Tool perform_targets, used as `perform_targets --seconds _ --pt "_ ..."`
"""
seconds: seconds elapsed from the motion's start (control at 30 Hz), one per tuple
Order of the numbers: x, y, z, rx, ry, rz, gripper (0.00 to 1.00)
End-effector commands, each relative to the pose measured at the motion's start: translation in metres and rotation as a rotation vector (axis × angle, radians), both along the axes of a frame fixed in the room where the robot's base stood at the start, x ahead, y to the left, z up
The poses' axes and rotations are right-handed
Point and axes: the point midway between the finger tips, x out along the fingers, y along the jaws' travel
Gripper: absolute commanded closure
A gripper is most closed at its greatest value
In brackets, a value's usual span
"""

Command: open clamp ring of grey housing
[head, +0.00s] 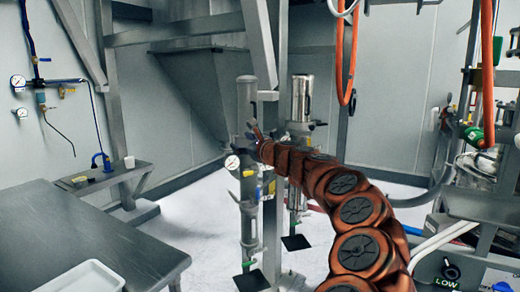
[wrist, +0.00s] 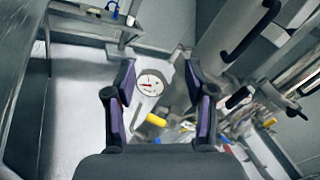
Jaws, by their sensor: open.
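The grey housing (head: 247,97) is an upright grey cylinder at mid-picture in the head view, on a stand with a pressure gauge. Its clamp ring is not clearly visible; my gripper and arm cover the area just below the cylinder. My gripper (head: 256,133) is at that height, close beside the housing column. In the wrist view my gripper (wrist: 158,72) is open, its purple-padded fingers apart. The white-faced gauge (wrist: 150,84) shows between and beyond the fingers, with no visible grip on it. A large grey body with a black handle (wrist: 250,32) lies to the right of the fingers.
A shiny steel cylinder (head: 302,97) stands right of the housing. A grey post (head: 271,180) rises between them. A metal table (head: 85,225) with a white tray (head: 82,277) is at the left. Orange hoses (head: 348,65) hang at the right.

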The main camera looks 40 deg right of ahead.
Motion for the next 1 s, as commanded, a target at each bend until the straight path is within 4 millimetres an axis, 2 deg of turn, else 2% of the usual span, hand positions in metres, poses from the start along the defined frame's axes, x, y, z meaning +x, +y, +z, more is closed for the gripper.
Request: perform_targets --seconds 0.03,0.1,0.23,0.47,1.0 --pt "-0.008 -0.031 -0.011 0.052 -0.012 -0.063 0.45" --pt "-0.017 -0.06 -0.022 0.109 -0.025 -0.124 0.45" --pt "-0.027 -0.088 -0.032 0.166 -0.039 -0.183 0.45" --pt "-0.022 -0.098 -0.033 0.177 -0.043 -0.2 0.45" --pt "0.019 -0.109 -0.033 0.174 -0.04 -0.197 0.45"
